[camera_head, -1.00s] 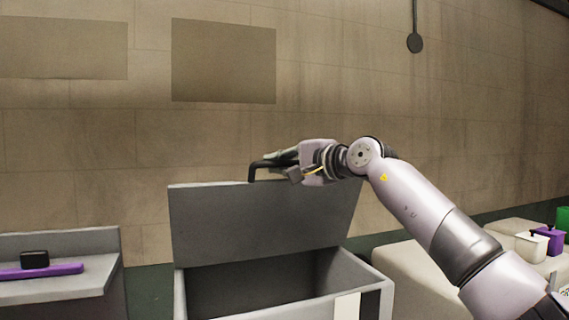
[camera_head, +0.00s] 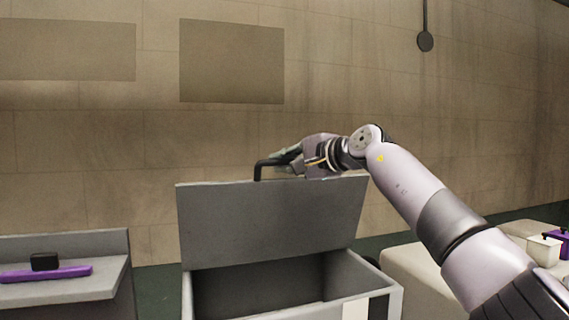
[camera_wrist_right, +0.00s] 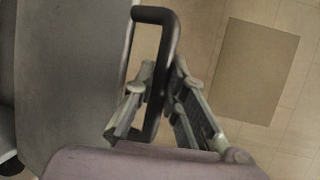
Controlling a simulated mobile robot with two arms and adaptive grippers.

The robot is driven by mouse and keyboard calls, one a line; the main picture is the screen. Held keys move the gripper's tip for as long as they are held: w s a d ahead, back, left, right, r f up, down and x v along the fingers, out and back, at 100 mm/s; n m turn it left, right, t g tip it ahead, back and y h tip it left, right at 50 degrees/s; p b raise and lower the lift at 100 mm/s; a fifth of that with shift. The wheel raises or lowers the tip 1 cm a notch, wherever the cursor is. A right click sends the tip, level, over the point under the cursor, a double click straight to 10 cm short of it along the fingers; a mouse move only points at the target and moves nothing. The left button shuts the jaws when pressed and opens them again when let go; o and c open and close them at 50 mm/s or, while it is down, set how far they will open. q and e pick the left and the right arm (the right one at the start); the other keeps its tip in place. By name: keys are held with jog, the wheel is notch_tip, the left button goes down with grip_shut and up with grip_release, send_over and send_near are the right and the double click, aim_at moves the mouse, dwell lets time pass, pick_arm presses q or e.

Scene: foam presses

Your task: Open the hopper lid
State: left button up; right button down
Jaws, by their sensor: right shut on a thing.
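The grey hopper lid (camera_head: 272,222) stands raised, tilted back a little from upright, at the rear of the grey hopper (camera_head: 373,276). The hopper's dark inside shows below the lid. A black bar handle (camera_head: 259,170) sits at the lid's top edge. My right gripper (camera_head: 284,160) is at the handle, shut on it. In the right wrist view the black handle (camera_wrist_right: 157,18) passes between the two fingers of the right gripper (camera_wrist_right: 163,95), with the lid (camera_wrist_right: 75,75) to its left. My left gripper is not in view.
A grey shelf (camera_head: 125,275) at the left holds a purple bar (camera_head: 48,274) and a black block (camera_head: 45,262). A pale bench (camera_head: 412,268) at the right holds a white container (camera_head: 543,250) and a purple one (camera_head: 560,240).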

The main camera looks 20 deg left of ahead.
jog(key=c, duration=1.6)
grip_release()
jog(key=shift+d, duration=0.1)
jog(key=shift+s+d+r, duration=0.3)
jog(key=shift+d+r, duration=0.05)
jog(key=shift+d, duration=0.25)
jog(key=shift+s+d, duration=0.4)
jog(key=shift+d, duration=0.15)
jog(key=v, duration=0.9)
jog(key=shift+s, duration=0.15)
